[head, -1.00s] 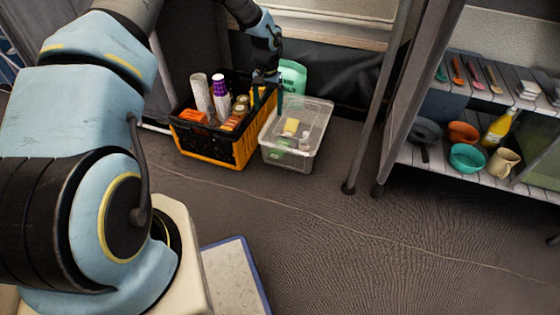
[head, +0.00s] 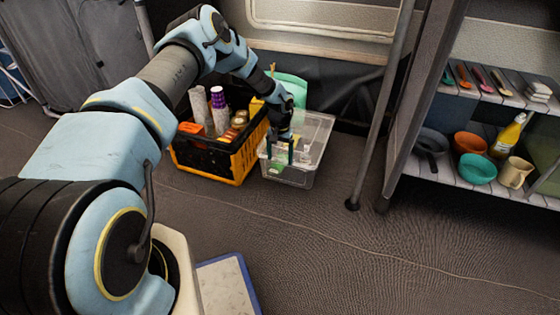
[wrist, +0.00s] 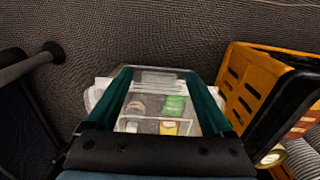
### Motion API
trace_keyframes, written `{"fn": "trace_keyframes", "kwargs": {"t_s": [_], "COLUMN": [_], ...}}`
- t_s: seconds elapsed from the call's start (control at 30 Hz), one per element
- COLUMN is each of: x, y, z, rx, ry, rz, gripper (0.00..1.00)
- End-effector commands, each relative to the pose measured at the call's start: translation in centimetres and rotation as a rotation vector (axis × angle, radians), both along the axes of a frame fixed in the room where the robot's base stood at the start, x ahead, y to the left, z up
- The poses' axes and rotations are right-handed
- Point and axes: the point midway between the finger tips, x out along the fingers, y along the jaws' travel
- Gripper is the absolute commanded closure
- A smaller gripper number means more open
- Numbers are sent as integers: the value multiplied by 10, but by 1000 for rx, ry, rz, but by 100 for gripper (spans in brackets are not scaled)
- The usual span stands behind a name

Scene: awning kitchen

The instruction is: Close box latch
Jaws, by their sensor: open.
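The box is a clear plastic container (head: 312,158) on the floor, right beside a black and yellow crate. In the wrist view, its clear top and walls (wrist: 153,126) show between my fingers, with a green item and a yellow item inside. A pale clear strip at its edge, perhaps the latch (wrist: 158,77), lies near my fingertips; whether it is up or down I cannot tell. My gripper (head: 281,150) is open and empty, pointing down over the near left part of the box. In the wrist view, its green fingers (wrist: 159,72) stand apart on either side of the box.
The crate (head: 212,165) holds bottles and packets and stands close on the left. A mint-green bag (head: 291,88) stands behind the box. A metal pole (head: 372,140) and a shelf with dishes (head: 455,180) are to the right.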

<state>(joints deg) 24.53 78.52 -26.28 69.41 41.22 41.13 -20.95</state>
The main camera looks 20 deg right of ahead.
Motion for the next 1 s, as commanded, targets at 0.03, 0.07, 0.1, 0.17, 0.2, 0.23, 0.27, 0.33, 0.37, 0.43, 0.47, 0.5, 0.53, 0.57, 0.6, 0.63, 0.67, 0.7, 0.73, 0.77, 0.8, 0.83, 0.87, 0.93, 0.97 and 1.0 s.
{"fn": "trace_keyframes", "kwargs": {"t_s": [0.03,0.07,0.1,0.17,0.2,0.23,0.27,0.33,0.37,0.43,0.47,0.5,0.53,0.57,0.6,0.63,0.67,0.7,0.73,0.77,0.8,0.83,0.87,0.93,0.97,1.0], "x": [0,0,0,0,0,0,0,0,0,0,0,0,0,0,0,0,0,0,0,0,0,0,0,0,0,0], "y": [0,0,0,0,0,0,0,0,0,0,0,0,0,0,0,0,0,0,0,0,0,0,0,0,0,0], "z": [-5,-7,-8,-9,-10,-10,-9,-9,-9,-9,-9,-9,-9,-9,-9,-9,-9,-9,-9,-9,-9,-9,-9,-9,-9,-9], "rx": [-1,-1,0,-1,-1,-1,0,0,0,0,1,1,0,1,1,1,1,1,1,1,1,1,1,1,1,1], "ry": [1,1,0,-1,-1,-1,-1,-1,-1,-1,-1,-1,0,-1,-1,-1,-1,-1,-1,-1,-1,-1,-1,-1,-1,-1], "rz": [1,1,0,0,0,0,0,0,0,0,0,0,0,0,0,0,0,0,0,0,0,0,0,0,0,0], "gripper": [15,15,15,15,15,15,15,15,15,18,22,26,30,33,38,41,44,49,52,55,60,63,67,75,78,82]}}
